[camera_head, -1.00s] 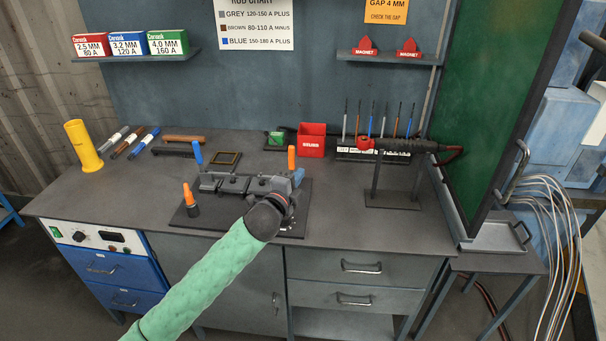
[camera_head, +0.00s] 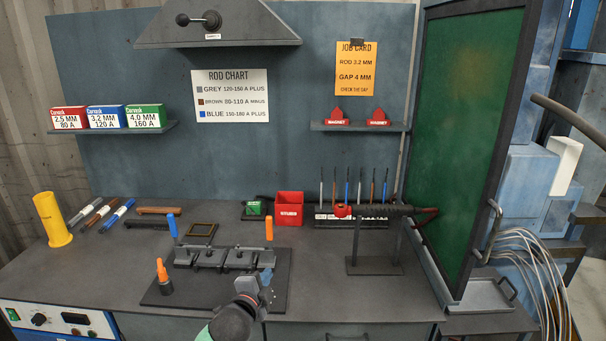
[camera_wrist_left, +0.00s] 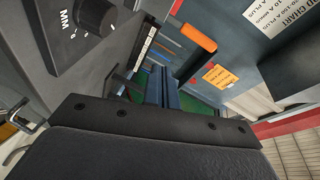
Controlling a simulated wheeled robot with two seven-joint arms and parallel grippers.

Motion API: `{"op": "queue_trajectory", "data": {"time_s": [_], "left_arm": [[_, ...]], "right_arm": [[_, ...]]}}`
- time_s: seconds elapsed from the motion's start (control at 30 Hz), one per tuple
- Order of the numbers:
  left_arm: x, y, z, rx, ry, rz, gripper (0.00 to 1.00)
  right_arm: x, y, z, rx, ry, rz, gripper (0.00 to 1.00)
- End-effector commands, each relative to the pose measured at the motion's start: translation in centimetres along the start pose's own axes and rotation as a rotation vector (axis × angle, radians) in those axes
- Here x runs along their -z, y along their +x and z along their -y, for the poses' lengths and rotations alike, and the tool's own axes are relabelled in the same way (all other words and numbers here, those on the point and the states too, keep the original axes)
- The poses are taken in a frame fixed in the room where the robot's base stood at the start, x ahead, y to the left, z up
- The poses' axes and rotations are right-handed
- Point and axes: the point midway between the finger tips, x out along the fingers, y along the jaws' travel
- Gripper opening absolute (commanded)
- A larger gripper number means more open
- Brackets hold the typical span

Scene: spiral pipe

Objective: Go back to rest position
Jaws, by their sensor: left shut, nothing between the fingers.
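My left gripper (camera_head: 266,279) is at the front edge of the black fixture plate (camera_head: 205,292), near the bottom of the head view. Its fingers are shut with nothing between them; they also show close together in the left wrist view (camera_wrist_left: 163,88). I cannot tell its exact height above the plate. The fixture's dark clamp bar (camera_head: 222,258) lies just behind the gripper, between a blue-handled post (camera_head: 173,227) and an orange-handled post (camera_head: 269,230). An orange-tipped piece (camera_head: 163,277) stands at the plate's left. My right gripper is not in view.
A yellow cylinder (camera_head: 51,219) and several rods stand or lie at the bench's left. A red box (camera_head: 289,208), a rod rack (camera_head: 352,222) and a torch stand (camera_head: 374,266) are behind right. A green screen (camera_head: 468,130) borders the right. Bench front right is clear.

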Motion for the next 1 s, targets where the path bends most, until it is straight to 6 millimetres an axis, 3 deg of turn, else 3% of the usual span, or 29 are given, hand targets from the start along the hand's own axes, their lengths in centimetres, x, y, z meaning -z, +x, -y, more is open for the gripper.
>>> {"op": "queue_trajectory", "data": {"time_s": [0.1, 0.37, 0.6, 0.8, 1.0], "left_arm": [[-1.1, -2.8, -3.7, -0.090, -0.152, 0.078, 0.00], [-3.6, -9.9, -10.8, -0.271, -0.469, 0.280, 0.00], [-5.3, -17.9, -16.9, -0.424, -0.740, 0.500, 0.00], [-6.2, -25.0, -20.8, -0.528, -0.932, 0.697, 0.00], [-6.5, -29.6, -22.8, -0.583, -1.040, 0.828, 0.00]], "right_arm": [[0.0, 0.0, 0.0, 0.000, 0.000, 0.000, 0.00], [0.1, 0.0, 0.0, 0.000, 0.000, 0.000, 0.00], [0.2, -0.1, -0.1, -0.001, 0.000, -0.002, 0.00], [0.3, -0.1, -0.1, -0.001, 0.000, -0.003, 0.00], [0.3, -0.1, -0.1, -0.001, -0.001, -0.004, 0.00]]}}
